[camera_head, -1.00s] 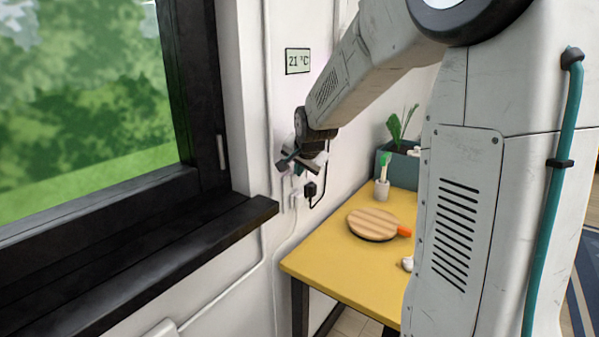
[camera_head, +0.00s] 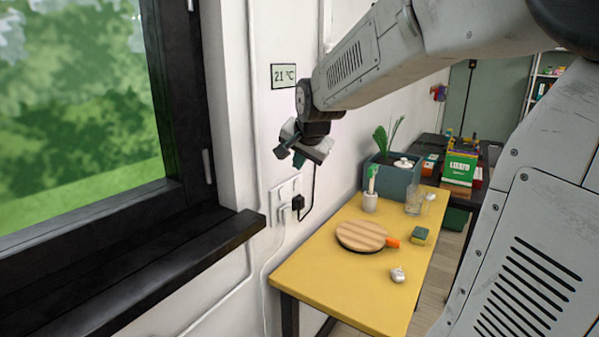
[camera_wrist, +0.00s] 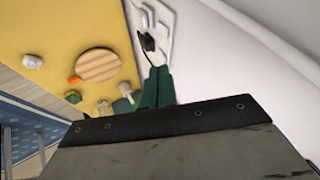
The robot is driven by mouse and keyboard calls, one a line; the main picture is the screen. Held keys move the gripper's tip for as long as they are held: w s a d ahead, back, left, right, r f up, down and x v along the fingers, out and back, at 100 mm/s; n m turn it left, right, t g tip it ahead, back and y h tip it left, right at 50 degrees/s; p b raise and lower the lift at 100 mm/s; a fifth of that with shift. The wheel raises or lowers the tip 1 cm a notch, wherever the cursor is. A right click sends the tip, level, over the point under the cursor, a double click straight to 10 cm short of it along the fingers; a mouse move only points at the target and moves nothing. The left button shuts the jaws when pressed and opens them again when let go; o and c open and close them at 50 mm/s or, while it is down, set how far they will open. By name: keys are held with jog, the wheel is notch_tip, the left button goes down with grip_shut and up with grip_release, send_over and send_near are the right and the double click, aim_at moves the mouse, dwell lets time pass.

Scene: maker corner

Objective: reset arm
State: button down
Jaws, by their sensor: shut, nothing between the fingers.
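My gripper (camera_head: 291,152) hangs at the end of my raised arm, close to the white wall, above and left of the yellow table. It is shut and empty; its closed green fingers also show in the wrist view (camera_wrist: 158,88). Below it, a black plug (camera_head: 298,203) with a cable sits in a white wall socket (camera_head: 284,190). The plug and socket also appear in the wrist view (camera_wrist: 149,42), just beyond the fingertips. I see no contact between the gripper and the plug.
The yellow table (camera_head: 330,285) holds a round wooden board (camera_head: 362,236), a sponge (camera_head: 420,235), a glass (camera_head: 414,200), a brush in a cup (camera_head: 370,202), a small white object (camera_head: 398,275) and a planter (camera_head: 392,181). A black windowsill (camera_head: 150,270) juts out at left. A thermometer display (camera_head: 284,76) hangs above.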

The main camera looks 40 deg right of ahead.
jog(key=shift+s+r, duration=0.1)
jog(key=shift+r, duration=0.1)
dwell(0.5)
jog(key=s+a+f+n+g, duration=0.2)
jog(key=s+a+n, duration=0.2)
jog(key=s, duration=0.5)
jog(key=s+a+f+n+g+y, duration=0.1)
jog(key=s+a+f+n+g, duration=0.1)
jog(key=s+a, duration=0.4)
jog(key=s+a+f+n+g+y, duration=0.1)
jog(key=s+a+n, duration=0.4)
jog(key=s, duration=0.9)
notch_tip(320, 180, down, 2)
jog(key=shift+s+f+n+g, duration=0.2)
jog(key=shift+f+n+g, duration=0.05)
jog(key=shift+n+g, duration=0.4)
